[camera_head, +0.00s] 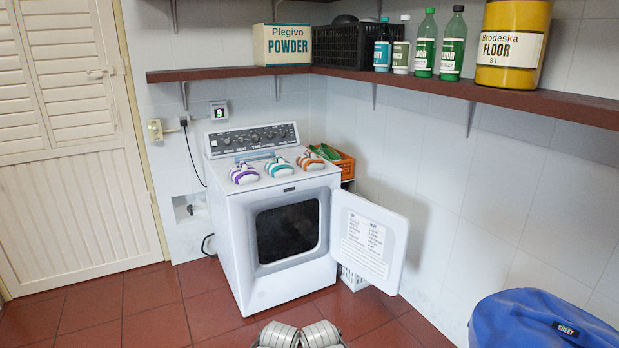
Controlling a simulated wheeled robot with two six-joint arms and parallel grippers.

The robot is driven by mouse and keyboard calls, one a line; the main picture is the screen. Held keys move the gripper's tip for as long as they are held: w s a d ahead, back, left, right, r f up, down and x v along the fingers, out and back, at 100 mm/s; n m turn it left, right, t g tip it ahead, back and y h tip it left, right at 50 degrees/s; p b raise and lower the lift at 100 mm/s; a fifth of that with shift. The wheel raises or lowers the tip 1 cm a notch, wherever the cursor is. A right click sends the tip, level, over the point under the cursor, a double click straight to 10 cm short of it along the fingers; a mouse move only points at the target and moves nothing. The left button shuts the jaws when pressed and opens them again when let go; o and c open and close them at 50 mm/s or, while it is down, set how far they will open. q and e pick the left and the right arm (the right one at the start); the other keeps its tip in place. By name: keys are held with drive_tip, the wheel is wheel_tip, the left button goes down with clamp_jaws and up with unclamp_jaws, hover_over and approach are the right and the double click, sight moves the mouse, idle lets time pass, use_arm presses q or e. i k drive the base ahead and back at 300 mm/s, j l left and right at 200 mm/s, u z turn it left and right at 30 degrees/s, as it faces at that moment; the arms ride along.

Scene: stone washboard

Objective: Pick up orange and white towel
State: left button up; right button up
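The orange and white towel (311,161) lies folded on top of the white washing machine (262,295), at the right of a row of three. A teal and white towel (278,165) is beside it in the middle. A purple and white towel (243,173) is at the left. No gripper of mine can be made out. Only grey rounded parts, which look like my own arm links, show at the bottom edge, well apart from the towels.
The washer door (367,240) hangs open to the right. An orange crate (344,163) with green items stands behind the washer's right side. A brown shelf (420,82) with bottles runs above. A blue bag (540,325) is at the lower right. Red floor is clear at left.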

sight(308, 161)
drive_tip(key=i+j+z, duration=0.15)
drive_tip(key=i, duration=1.65)
drive_tip(key=i+j+z, duration=0.1)
drive_tip(key=i+z, duration=0.15)
drive_tip(key=i, duration=0.2)
drive_tip(key=i+j+z, duration=0.25)
drive_tip(key=i, duration=0.2)
drive_tip(key=i+j+z, duration=0.25)
drive_tip(key=i, duration=0.15)
drive_tip(key=l, duration=0.1)
